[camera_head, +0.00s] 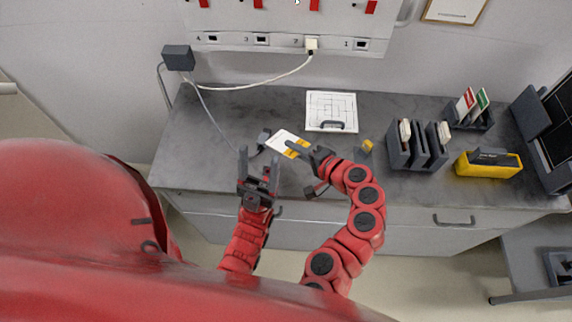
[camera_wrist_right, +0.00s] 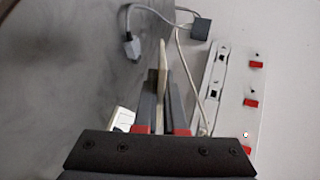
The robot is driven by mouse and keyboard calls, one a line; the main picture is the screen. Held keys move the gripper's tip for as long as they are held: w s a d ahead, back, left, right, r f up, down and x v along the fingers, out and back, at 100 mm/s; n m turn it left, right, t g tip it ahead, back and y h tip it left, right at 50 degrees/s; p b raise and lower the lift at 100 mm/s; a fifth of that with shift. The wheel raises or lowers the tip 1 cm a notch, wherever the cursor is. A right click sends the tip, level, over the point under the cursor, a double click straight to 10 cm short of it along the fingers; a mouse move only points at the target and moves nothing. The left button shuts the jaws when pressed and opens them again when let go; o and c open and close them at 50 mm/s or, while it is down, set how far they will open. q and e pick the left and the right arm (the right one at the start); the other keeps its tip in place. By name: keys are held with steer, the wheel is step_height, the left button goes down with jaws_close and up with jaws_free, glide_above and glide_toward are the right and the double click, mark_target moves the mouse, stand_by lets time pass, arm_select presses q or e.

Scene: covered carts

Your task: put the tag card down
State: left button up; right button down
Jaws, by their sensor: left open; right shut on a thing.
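The tag card (camera_head: 284,140), white with a yellow end, is held by my right gripper (camera_head: 297,149) above the grey worktop, left of the middle. In the right wrist view the card (camera_wrist_right: 161,75) shows edge-on, a thin pale strip between the shut fingers of my right gripper (camera_wrist_right: 162,88). Its underside and any gap to the worktop are hard to judge. My left gripper (camera_head: 258,164) is open and empty, pointing up the picture, just left of and below the card.
A white grid-marked board (camera_head: 331,105) lies behind the card. A slotted grey holder (camera_head: 411,163), card rack (camera_head: 478,122) and yellow case (camera_head: 488,165) stand right. A grey connector (camera_head: 264,136) on a cable is beside the card.

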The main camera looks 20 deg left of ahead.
mark_target(293, 172)
step_height(293, 172, down, 10)
steer(key=b, duration=0.7)
steer(key=shift+r, duration=0.15)
steer(key=c, duration=1.2)
jaws_free()
steer(key=shift+o, duration=0.2)
steer(key=v, duration=0.8)
steer(key=shift+r, duration=0.1)
